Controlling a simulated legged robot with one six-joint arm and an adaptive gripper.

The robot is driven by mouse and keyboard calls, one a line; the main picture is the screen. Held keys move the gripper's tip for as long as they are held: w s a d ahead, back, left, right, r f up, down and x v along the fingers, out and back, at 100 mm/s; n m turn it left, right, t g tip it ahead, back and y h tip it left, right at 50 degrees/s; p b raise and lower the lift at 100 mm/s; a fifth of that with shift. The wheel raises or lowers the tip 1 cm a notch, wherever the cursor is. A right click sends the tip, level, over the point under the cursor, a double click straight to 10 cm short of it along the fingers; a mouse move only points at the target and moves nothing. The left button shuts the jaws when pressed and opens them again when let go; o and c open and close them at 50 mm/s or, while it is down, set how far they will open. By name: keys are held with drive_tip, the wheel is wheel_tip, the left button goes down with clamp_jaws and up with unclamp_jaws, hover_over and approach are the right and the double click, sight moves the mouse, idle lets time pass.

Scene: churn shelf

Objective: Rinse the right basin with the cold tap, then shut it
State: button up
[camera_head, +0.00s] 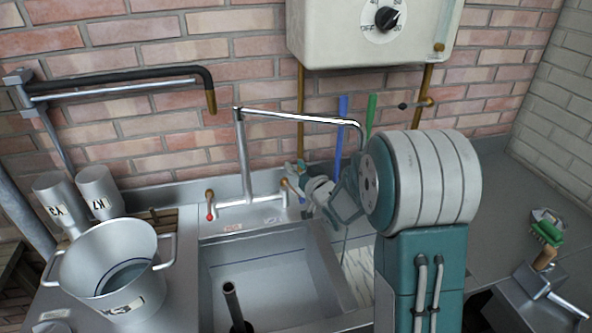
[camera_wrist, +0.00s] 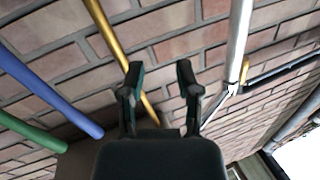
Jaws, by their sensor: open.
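The chrome mixer tap (camera_head: 243,160) stands behind the sink, its long spout swung right, with the tip bending down close behind my arm. Its left handle (camera_head: 210,205) has a red mark; its right handle (camera_head: 284,184) is brass-coloured and close beside my gripper. My gripper (camera_head: 300,183) is low behind the sink; I cannot tell whether it touches that handle. In the wrist view my gripper (camera_wrist: 160,72) has its two fingers apart with nothing between them. A basin (camera_head: 275,275) with an upright dark pipe (camera_head: 233,303) shows left of my arm. My arm hides the area to the right.
A metal pot (camera_head: 112,270) and two upturned cans (camera_head: 100,190) stand at the left. A blue handle (camera_head: 342,135) and a green one (camera_head: 371,112) lean behind my arm. A heater (camera_head: 330,30) hangs above. A green brush (camera_head: 547,233) lies at the right.

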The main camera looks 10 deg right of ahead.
drive_tip(key=shift+s+a+f, duration=0.15)
clamp_jaws()
drive_tip(key=s+a+f+n+h, duration=0.45)
drive_tip(key=s+f+n, duration=0.35)
drive_tip(key=s+n, duration=0.6)
drive_tip(key=n, duration=0.1)
approach(293, 190)
drive_tip(key=w+a, duration=0.5)
drive_tip(key=shift+w+d+f+y, duration=0.1)
drive_tip(key=shift+w+d, duration=0.15)
drive_tip(key=shift+d, duration=0.35)
drive_tip(key=shift+w+d+f+y, duration=0.15)
drive_tip(key=shift+w+d, duration=0.15)
drive_tip(key=shift+d, duration=0.25)
drive_tip(key=shift+w+d+f, duration=0.1)
drive_tip(key=shift+w+d, duration=0.15)
drive_tip(key=shift+d, duration=0.35)
